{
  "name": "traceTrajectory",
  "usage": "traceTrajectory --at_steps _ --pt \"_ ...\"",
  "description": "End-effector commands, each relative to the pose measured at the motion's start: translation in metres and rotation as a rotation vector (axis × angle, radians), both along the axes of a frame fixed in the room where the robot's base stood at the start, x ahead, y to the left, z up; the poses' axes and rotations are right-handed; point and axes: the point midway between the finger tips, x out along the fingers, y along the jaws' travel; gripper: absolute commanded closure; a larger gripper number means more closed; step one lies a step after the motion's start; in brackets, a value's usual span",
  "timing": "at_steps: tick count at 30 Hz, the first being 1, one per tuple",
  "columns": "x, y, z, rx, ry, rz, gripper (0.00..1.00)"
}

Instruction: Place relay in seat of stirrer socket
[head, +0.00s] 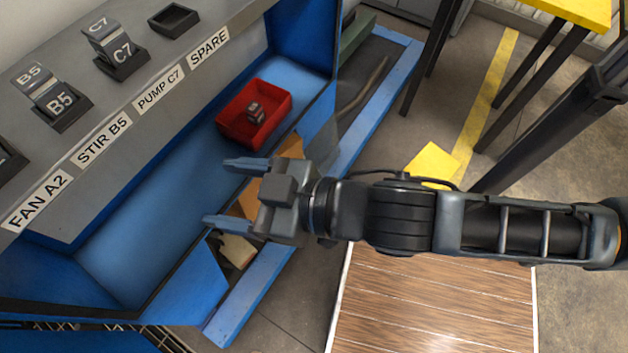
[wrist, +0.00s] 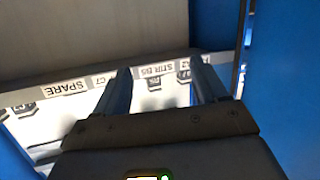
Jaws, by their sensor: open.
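My gripper (head: 232,192) is open, its two blue fingers apart with nothing between them. It is in front of the blue cabinet, below the label strip and apart from the sockets. A small grey and dark block, likely a relay (head: 254,111), lies in a red bin (head: 280,121), up and right of the gripper. The STIR B5 socket (head: 62,108) on the grey ledge is dark and marked B5. A grey piece with a B5 tag stands at it; I cannot tell whether this is a seated relay. In the wrist view my gripper (wrist: 161,88) shows empty fingers before upside-down labels.
The C7 socket (head: 122,56) looks like B5; the SPARE socket (head: 175,20) looks empty. The FAN A2 label (head: 38,202) is at the left. The blue cabinet's side panel (head: 305,35) rises beside the bin. A yellow-topped table (head: 575,10) stands far right.

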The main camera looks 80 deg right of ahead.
Motion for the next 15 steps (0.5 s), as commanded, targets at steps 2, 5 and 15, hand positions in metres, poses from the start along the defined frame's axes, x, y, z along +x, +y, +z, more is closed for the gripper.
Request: traceTrajectory --at_steps 2,5,15 --pt "-0.034 -0.005 -0.009 0.015 0.028 0.019 0.28" --pt "-0.070 -0.010 -0.010 0.037 0.041 0.031 0.28" --pt "-0.148 -0.032 0.009 0.075 0.034 -0.024 0.28"
